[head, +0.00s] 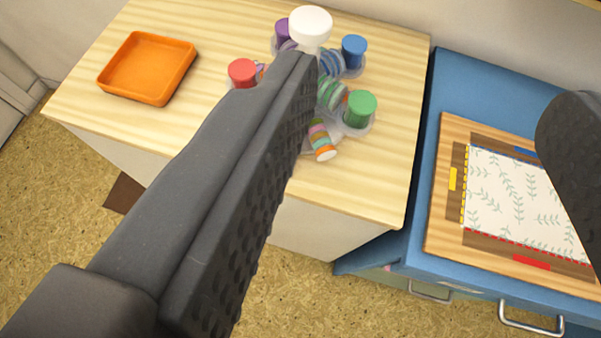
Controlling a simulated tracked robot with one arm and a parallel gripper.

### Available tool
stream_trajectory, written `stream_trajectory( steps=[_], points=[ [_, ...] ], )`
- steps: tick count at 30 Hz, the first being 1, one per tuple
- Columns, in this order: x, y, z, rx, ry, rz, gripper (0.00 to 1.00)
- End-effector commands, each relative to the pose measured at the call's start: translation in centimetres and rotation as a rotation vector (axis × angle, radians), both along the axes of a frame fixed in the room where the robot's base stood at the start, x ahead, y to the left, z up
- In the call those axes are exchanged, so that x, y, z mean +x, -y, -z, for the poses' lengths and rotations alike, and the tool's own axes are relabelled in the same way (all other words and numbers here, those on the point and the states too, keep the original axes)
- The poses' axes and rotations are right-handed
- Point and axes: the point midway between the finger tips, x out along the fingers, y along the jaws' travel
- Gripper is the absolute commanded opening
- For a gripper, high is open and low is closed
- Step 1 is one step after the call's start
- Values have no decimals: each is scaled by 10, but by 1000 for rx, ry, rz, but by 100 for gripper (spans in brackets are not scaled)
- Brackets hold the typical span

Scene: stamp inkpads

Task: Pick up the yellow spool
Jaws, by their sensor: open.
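I cannot make out a yellow spool; part of the cluster is hidden behind my left finger. The cluster on the wooden-topped cabinet has a red-topped piece (242,72), a blue-topped piece (353,51), a green-topped piece (360,109), a purple-topped piece (282,33) and a large white round top (310,24). Striped rolls lie between them, one with an orange end (324,147). My gripper (432,90) is open and empty. Its left finger crosses in front of the cluster; its right finger is at the right edge.
An orange square tray (148,67) sits empty on the left of the wooden top (215,30). A blue cabinet (455,75) at the right carries a wooden board (445,225) with a leaf-patterned sheet (515,190) and coloured markers. A gap separates the cabinets.

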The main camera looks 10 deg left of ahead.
Motion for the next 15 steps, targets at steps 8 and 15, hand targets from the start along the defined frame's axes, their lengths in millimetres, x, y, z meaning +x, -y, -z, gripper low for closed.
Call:
stream_trajectory(
  steps=[8,15],
  points=[
    [4,-23,162,87,-37,-138,59],
    [-1,-39,202,138,-32,-189,59]
  ],
)
